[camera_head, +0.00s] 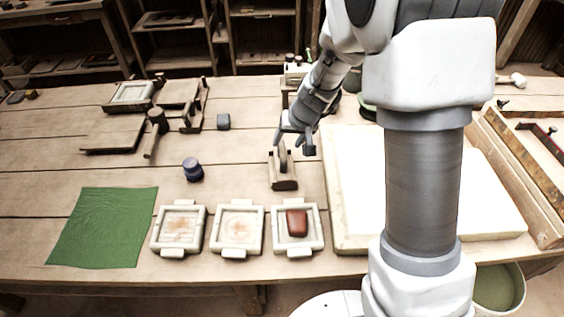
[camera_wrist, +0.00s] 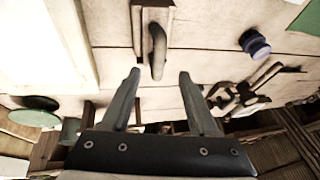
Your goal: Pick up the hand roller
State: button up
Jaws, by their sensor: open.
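What looks like the hand roller, a grey curved upright piece (camera_head: 283,156) on a pale wooden block (camera_head: 284,184), stands on the table left of the big white slab. In the wrist view the curved grey piece (camera_wrist: 158,50) and the wooden block (camera_wrist: 139,14) show just beyond my fingers. My gripper (camera_head: 294,141) is open and empty above it. In the wrist view the two fingertips of my gripper (camera_wrist: 160,73) are spread, with the grey piece lined up with the gap between them. I see no contact.
Three white framed moulds stand in front; the right mould (camera_head: 315,243) holds a red-brown lump. A large white slab (camera_head: 345,200) lies at right.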

aim_at(283, 149)
jog(key=b+x, duration=0.1)
jog(key=x, duration=0.7)
jog(key=shift+w, duration=0.25)
jog(key=shift+c, duration=0.3)
grip_shut()
dwell(0.9)
